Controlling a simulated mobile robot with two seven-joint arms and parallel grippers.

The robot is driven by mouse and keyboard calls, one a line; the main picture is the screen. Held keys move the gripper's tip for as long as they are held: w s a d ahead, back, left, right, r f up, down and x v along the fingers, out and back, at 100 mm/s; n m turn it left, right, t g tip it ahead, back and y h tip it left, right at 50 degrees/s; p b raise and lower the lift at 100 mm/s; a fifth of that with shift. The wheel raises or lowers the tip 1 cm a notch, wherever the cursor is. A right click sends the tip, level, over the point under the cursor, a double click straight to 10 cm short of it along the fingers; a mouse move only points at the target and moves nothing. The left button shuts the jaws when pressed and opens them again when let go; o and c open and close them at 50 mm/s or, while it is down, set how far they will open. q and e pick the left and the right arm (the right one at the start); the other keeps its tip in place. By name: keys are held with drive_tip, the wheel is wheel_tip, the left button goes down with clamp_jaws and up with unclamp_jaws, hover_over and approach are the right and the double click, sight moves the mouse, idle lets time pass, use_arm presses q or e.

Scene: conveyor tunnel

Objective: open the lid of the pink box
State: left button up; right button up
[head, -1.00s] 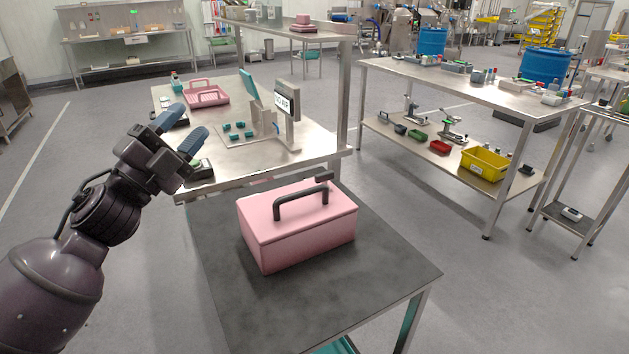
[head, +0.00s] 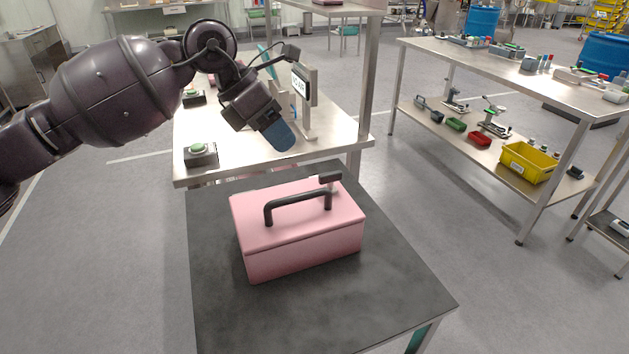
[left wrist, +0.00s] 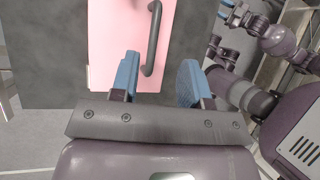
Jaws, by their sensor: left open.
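The pink box (head: 300,245) stands on a dark-topped table (head: 400,300).
A steel table (head: 240,165) with a device and a green-button box (head: 200,154) stands behind. A steel workbench (head: 500,90) at the right holds bins, including a yellow one (head: 528,162). The dark tabletop around the box is clear.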

sight(294, 198)
use_arm(q)
drive_tip(key=shift+y, duration=0.7)
drive_tip(key=x, duration=0.3)
drive_tip(key=a+x, duration=0.1)
drive_tip(key=x, duration=0.3)
drive_tip(key=s+a+f+b+x, duration=0.1)
drive_tip(key=x, duration=0.2)
drive_tip(key=shift+d+f, duration=0.1)
drive_tip(key=shift+f, duration=0.15)
clamp_jaws()
